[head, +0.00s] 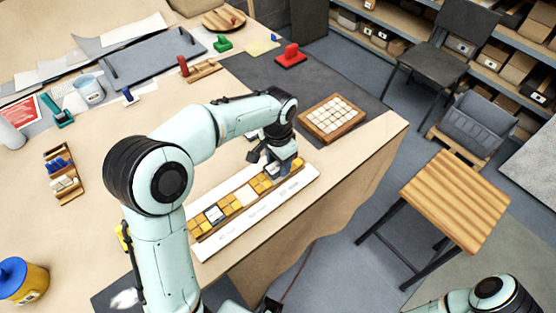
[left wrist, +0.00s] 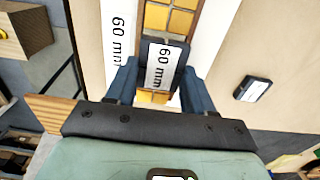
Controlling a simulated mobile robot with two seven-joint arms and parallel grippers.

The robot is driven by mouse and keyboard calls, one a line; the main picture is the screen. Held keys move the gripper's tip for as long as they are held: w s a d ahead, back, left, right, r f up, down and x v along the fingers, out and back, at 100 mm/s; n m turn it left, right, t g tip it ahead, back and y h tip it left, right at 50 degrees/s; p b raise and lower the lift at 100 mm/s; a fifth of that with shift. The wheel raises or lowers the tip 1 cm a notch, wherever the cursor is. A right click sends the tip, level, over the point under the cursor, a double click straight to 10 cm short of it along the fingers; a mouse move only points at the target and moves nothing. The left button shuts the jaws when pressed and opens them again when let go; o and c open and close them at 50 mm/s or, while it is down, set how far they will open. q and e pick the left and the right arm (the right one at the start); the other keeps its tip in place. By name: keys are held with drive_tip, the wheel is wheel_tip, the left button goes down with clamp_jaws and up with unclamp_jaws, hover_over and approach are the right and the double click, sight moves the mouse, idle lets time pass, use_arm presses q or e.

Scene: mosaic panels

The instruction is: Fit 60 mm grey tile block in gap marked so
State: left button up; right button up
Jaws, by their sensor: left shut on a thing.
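My left gripper (head: 273,166) is over the right part of the mosaic strip (head: 231,205). In the left wrist view its blue fingers (left wrist: 160,92) are shut on a dark grey block (left wrist: 165,43) with a white "60 mm" label. The block lies over the strip's channel, with yellow tiles beyond it and a little yellow behind it. I cannot tell whether it is seated or held just above. A "60 mm" mark is printed on the white board (left wrist: 118,68) beside the channel. My right gripper cannot be made out.
Another dark block with a white label (left wrist: 253,88) lies on the table right of the strip in the left wrist view. A wooden tray of pale tiles (head: 331,118) stands beyond the gripper.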

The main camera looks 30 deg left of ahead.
sight(278, 165)
use_arm(q)
drive_tip(key=shift+f+b, duration=0.6)
drive_tip(key=shift+f, duration=0.6)
use_arm(e)
drive_tip(key=shift+s+f, duration=0.4)
drive_tip(key=shift+f, duration=0.3)
use_arm(q)
drive_tip(key=o, duration=1.2)
drive_tip(key=shift+c, duration=0.2)
drive_tip(key=shift+r, duration=0.15)
wheel_tip(278, 165, up, 13)
drive_tip(key=p, duration=0.2)
drive_tip(key=shift+r, duration=0.15)
use_arm(e)
drive_tip(key=r, duration=0.1)
drive_tip(key=w+r, duration=0.1)
drive_tip(key=shift+w+r, duration=0.25)
drive_tip(key=shift+r, duration=0.05)
